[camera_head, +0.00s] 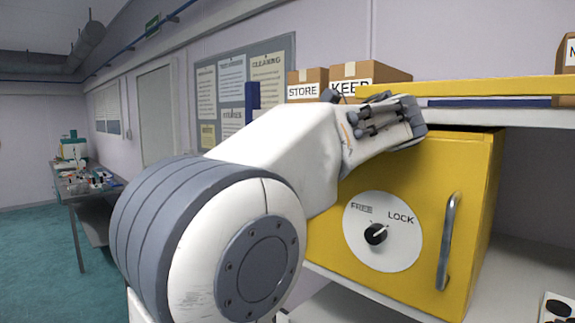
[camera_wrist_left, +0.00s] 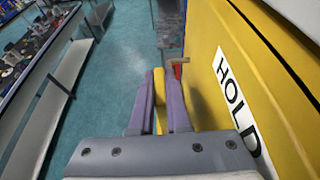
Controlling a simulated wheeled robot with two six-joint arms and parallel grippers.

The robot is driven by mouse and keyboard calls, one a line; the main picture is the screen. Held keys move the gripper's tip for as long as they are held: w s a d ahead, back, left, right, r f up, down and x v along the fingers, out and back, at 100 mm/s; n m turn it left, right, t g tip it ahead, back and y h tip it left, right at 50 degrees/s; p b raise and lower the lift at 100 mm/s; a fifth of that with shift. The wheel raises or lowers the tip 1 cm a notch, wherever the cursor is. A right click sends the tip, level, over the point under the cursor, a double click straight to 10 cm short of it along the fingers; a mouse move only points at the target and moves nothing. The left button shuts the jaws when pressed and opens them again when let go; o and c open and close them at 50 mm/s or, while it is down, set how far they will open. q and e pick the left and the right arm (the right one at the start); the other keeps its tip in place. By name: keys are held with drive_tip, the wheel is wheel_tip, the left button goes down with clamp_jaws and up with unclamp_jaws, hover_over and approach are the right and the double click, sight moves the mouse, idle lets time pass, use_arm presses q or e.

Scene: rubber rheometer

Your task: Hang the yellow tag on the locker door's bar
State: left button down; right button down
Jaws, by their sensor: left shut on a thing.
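The yellow locker (camera_head: 420,170) stands on a shelf in the head view, its door shut. Its grey upright bar (camera_head: 448,240) is at the door's right side. My left gripper is shut on a yellow piece, taken as the tag (camera_wrist_left: 159,100), seen as a thin strip between the purple-grey fingers (camera_wrist_left: 160,72) in the wrist view. In the head view my left arm crosses the locker's upper left, and its fingertips and the tag are hidden. The held tag is apart from the bar. My right gripper is not in view.
In the wrist view a yellow panel with a HOLD label (camera_wrist_left: 235,100) lies close on the right. STORE (camera_head: 303,88) and KEEP (camera_head: 375,75) boxes stand above. Open teal floor (camera_wrist_left: 115,85) lies left.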

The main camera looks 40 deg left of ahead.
use_arm(q)
drive_tip(key=c, duration=0.8)
unclamp_jaws()
drive_tip(key=v, duration=1)
drive_tip(key=shift+d, duration=0.25)
